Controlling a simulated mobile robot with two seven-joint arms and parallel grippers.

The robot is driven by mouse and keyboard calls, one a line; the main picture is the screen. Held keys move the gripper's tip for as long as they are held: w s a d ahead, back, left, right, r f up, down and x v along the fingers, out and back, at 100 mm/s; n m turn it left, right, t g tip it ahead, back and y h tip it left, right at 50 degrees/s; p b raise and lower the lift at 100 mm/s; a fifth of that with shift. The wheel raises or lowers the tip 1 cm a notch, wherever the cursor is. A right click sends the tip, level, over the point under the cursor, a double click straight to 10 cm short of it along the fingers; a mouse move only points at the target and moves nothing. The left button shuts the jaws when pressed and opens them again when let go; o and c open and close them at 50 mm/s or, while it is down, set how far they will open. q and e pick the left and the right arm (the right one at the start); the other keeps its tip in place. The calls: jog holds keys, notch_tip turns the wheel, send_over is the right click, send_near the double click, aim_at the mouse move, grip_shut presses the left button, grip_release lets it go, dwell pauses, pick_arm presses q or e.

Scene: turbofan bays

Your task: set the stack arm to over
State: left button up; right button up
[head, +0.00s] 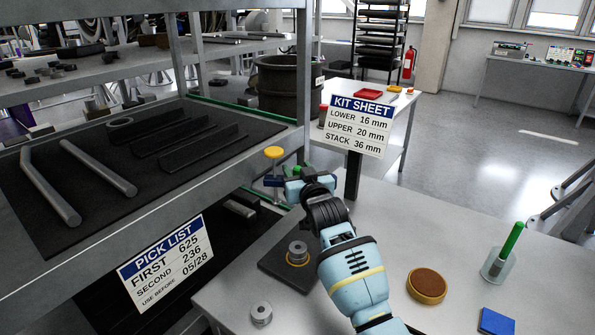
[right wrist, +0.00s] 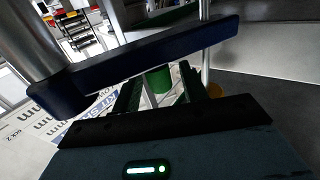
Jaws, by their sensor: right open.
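A dark blue bar, which looks like the stack arm (right wrist: 150,62), crosses the right wrist view close in front of the camera. Its left end meets a thick silver post (right wrist: 28,40). A small blue piece of it (head: 271,182) shows in the head view below a yellow disc (head: 273,152), beside my gripper. My right gripper (head: 287,178) is open at the shelf's right end; its fingers (right wrist: 160,88) lie behind the bar in the wrist picture. I cannot tell whether they touch it. My left gripper is out of view.
The kit sheet sign (head: 358,125) stands right of my gripper. The shelf (head: 150,225) is close on the left. A dark plate (head: 277,262) with a ringed metal part (head: 297,252), a brown round pad (head: 427,284) and a green-topped rod (head: 511,240) are on the table.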

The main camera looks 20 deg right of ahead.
jog(key=shift+w, duration=0.1)
grip_shut()
dwell(0.3)
